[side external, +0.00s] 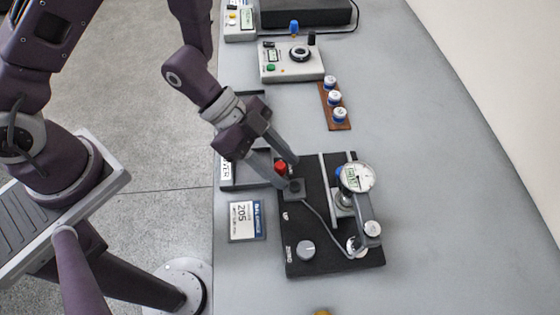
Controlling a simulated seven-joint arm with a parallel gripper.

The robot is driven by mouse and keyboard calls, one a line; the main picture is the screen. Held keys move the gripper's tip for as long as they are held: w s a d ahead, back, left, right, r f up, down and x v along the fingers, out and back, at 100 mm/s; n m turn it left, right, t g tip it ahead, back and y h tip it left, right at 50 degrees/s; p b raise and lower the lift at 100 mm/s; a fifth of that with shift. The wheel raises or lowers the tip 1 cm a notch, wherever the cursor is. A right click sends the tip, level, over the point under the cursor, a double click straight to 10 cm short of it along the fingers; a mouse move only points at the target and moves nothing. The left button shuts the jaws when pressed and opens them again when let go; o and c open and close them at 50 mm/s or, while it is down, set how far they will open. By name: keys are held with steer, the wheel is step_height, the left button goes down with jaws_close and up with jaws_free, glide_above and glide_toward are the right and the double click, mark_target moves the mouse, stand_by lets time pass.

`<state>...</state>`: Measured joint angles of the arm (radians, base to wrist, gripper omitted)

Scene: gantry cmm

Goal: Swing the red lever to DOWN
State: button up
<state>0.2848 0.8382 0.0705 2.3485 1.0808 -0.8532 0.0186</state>
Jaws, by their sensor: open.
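The red lever (281,167) shows as a small red knob near the upper left of a black fixture plate (324,260). A small dark block (294,188) with a cable sits just below it. My gripper (286,170) is open, with its fingertips down at the red lever, one on its left and one on its right. The fingers partly hide the lever and its base, and I cannot tell whether they touch it. The lever's exact angle is unclear. The plate bears the printed words UP and ZERO.
A dial gauge (356,178) on a stand is close to the right of my gripper. A grey knob (306,249) sits lower on the plate. A label card (247,221) lies to the left. A control box (292,63) and a brown rack (334,106) stand behind. The table's right side is clear.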

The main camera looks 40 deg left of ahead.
jaws_close()
steer(key=shift+w+d+m+g, duration=0.1)
steer(key=shift+w+m+g, duration=0.2)
steer(key=shift+m+g, duration=0.4)
steer(key=shift+w+m+g, duration=0.25)
steer(key=shift+m+g, duration=0.25)
steer(key=shift+m, duration=0.3)
jaws_free()
